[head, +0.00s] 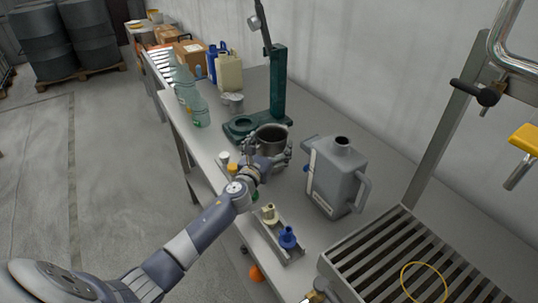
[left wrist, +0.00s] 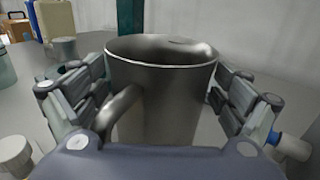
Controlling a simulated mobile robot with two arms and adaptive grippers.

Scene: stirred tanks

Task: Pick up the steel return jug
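The steel return jug (head: 272,135) is an open-topped dark metal vessel at the bench's front edge, by the foot of the green stand. In the left wrist view the jug (left wrist: 165,85) is upright and fills the space between my fingers, its curved handle towards my palm. My left gripper (head: 270,152) has one finger on each side of the jug; it also shows in the left wrist view (left wrist: 160,95). I see no clear gap at the jug's sides, but cannot tell whether the fingers press on it. My right gripper is not in view.
A grey plastic jug (head: 336,180) stands right of the steel jug. A rack with a blue cap (head: 288,238) lies in front. The green stand (head: 276,90) rises behind, with clear bottles (head: 200,112) to the left. A slatted grate (head: 410,270) is at lower right.

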